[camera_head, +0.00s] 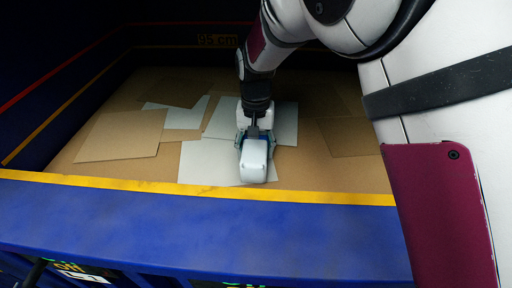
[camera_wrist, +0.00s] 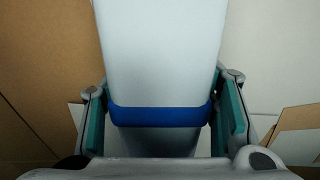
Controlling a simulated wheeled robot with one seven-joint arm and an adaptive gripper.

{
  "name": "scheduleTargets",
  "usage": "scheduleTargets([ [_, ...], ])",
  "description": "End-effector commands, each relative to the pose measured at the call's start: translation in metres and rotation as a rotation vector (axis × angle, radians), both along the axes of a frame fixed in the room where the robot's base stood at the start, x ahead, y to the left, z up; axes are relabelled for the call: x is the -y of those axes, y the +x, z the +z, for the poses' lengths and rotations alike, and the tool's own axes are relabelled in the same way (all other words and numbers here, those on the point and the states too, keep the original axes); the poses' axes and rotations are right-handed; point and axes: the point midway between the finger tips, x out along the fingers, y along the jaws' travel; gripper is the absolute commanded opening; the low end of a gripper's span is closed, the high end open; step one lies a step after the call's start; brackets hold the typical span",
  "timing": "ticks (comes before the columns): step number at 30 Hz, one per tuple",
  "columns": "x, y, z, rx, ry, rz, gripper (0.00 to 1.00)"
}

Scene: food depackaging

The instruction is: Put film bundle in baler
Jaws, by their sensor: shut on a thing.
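The film bundle (camera_head: 254,160) is a pale, whitish block. It is in my gripper, inside the blue baler, over the cardboard and pale sheets on its floor. In the wrist view the bundle (camera_wrist: 160,55) fills the middle, with a blue band (camera_wrist: 160,116) around it. My gripper (camera_wrist: 163,118) has its teal-padded fingers on either side of the bundle at the band. In the head view my gripper (camera_head: 255,138) points downward. I cannot tell whether the bundle touches the sheets below. The baler (camera_head: 200,225) has a blue front wall with a yellow top edge.
Flat brown cardboard (camera_head: 120,136) and pale sheets (camera_head: 205,165) cover the baler floor. The yellow front edge (camera_head: 130,184) stands between my body and the inside. A dark left wall (camera_head: 50,85) with red and yellow lines and a back wall marked "55 cm" (camera_head: 217,40) enclose it.

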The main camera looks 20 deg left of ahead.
Motion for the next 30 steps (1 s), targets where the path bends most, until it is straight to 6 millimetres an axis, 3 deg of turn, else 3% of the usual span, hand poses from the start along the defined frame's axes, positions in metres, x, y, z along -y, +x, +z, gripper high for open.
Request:
scheduleTargets([
  [7, 0.000, 0.000, -0.003, -0.001, 0.000, 0.000, 0.23],
  [8, 0.000, 0.000, -0.003, -0.001, 0.000, 0.000, 0.60],
  [10, 0.000, 0.000, -0.002, -0.001, 0.000, 0.000, 0.74],
  [22, 0.000, 0.000, 0.004, 0.000, 0.000, 0.000, 0.74],
  [26, 0.000, 0.000, 0.021, 0.001, 0.002, 0.000, 0.74],
  [30, 0.000, 0.001, 0.050, 0.003, 0.003, -0.001, 0.74],
])
